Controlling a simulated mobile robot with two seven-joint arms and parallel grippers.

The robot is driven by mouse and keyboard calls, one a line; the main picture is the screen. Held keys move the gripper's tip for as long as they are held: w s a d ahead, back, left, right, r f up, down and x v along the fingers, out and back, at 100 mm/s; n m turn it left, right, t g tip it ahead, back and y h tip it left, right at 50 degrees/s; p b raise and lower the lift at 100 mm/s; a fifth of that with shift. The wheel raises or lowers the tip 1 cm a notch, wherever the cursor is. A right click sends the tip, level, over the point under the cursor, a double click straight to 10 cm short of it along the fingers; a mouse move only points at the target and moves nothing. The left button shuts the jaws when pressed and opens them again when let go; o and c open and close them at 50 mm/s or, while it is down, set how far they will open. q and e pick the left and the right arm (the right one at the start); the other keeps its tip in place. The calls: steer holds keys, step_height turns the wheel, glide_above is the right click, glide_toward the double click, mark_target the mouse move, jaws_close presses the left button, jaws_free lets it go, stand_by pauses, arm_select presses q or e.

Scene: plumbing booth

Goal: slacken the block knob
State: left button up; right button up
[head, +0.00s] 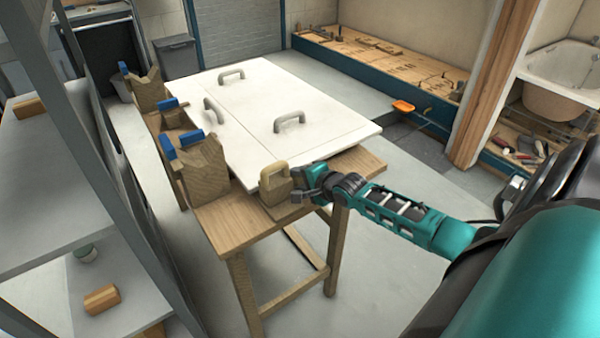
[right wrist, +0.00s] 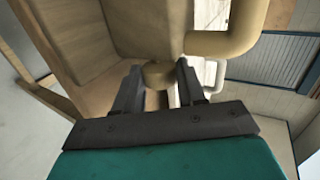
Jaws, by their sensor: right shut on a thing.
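The wooden block (head: 274,190) with a beige loop handle sits at the near end of the wooden table, by the corner of the white panel (head: 262,105). My right gripper (head: 312,182) is at the block's right side. In the right wrist view the block (right wrist: 140,25) fills the top, and the small round tan knob (right wrist: 158,75) sticks out of it between my gripper's two dark fingers. The right gripper is shut on the knob. In the head view the gripper hides the knob. My left gripper is not in view.
The white panel carries several grey handles. Wooden blocks with blue pads (head: 195,137) line the table's left side. A grey shelf rack (head: 50,165) stands at the left. A low bench (head: 380,65) and a tub (head: 562,70) are at the back. The floor right of the table is clear.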

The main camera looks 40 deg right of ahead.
steer(key=f+t+b, duration=0.1)
steer(key=t+b, duration=0.1)
steer(key=shift+b, duration=0.3)
steer(key=shift+r+t+h+b, duration=0.1)
steer(key=shift+t+h+b, duration=0.2)
steer(key=shift+t+b, duration=0.35)
steer(key=o, duration=1.1)
steer(key=shift+r, duration=0.1)
steer(key=shift+c, duration=0.2)
steer(key=shift+s, duration=0.25)
steer(key=d+p+v, duration=0.1)
steer(key=p+v, duration=0.1)
steer(key=v, duration=1)
steer(key=shift+s+a+p, duration=0.3)
steer(key=shift+a+p, duration=0.1)
steer(key=shift+a, duration=0.05)
